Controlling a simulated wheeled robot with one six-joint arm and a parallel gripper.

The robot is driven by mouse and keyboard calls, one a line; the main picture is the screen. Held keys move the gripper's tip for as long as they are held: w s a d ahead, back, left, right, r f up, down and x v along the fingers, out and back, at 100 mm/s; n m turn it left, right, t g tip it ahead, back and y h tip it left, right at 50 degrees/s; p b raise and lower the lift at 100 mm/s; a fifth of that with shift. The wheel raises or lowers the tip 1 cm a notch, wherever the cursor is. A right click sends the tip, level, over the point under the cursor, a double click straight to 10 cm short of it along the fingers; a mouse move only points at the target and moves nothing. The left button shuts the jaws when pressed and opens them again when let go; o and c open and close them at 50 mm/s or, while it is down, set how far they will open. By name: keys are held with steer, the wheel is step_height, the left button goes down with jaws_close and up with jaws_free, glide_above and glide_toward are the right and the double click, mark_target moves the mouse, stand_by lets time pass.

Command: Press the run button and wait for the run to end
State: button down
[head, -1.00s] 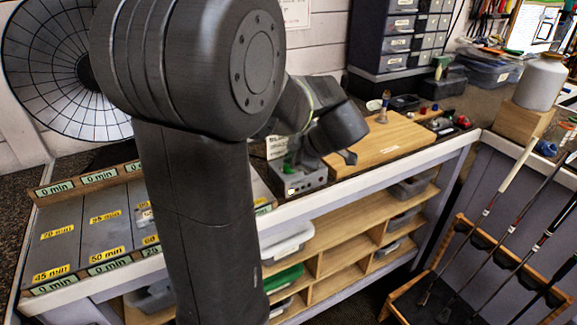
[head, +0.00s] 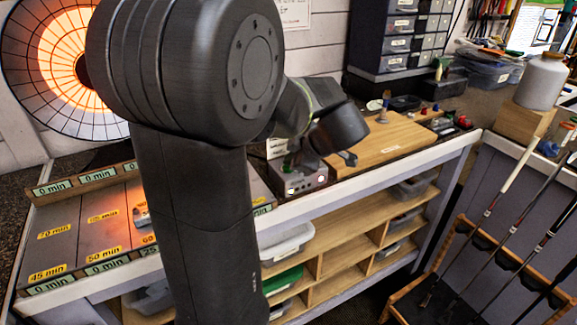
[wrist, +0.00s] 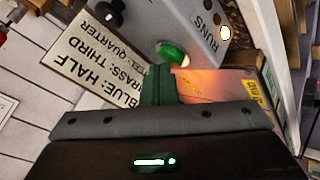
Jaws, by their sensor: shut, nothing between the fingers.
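The run button is a green round button (wrist: 174,52) on a grey control box (wrist: 190,22) marked "RUNS" in the wrist view. A small white lamp (wrist: 225,33) glows beside that word. My gripper (wrist: 160,74) is shut and empty, its dark green fingertips right at the button's near edge. I cannot tell whether they touch it. In the head view the control box (head: 300,182) stands at the bench edge below my wrist, and my fingertips are not clear there. The round heater dish (head: 52,62) at the left glows orange.
Grey lanes with minute labels (head: 62,232) lie under the dish, with a small object (head: 141,216) on one, partly behind my arm. A wooden board (head: 385,140) lies right of the box. A card reading "BLUE: HALF" (wrist: 95,62) sits beside the box. A club rack (head: 400,300) stands at the right.

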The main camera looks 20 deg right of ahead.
steer(key=shift+f, duration=0.2)
steer(key=shift+r, duration=0.2)
stand_by(0.3)
steer(key=shift+r, duration=0.8)
steer(key=shift+r+p, duration=0.65)
steer(key=shift+r, duration=1.85)
steer(key=shift+f, duration=0.1)
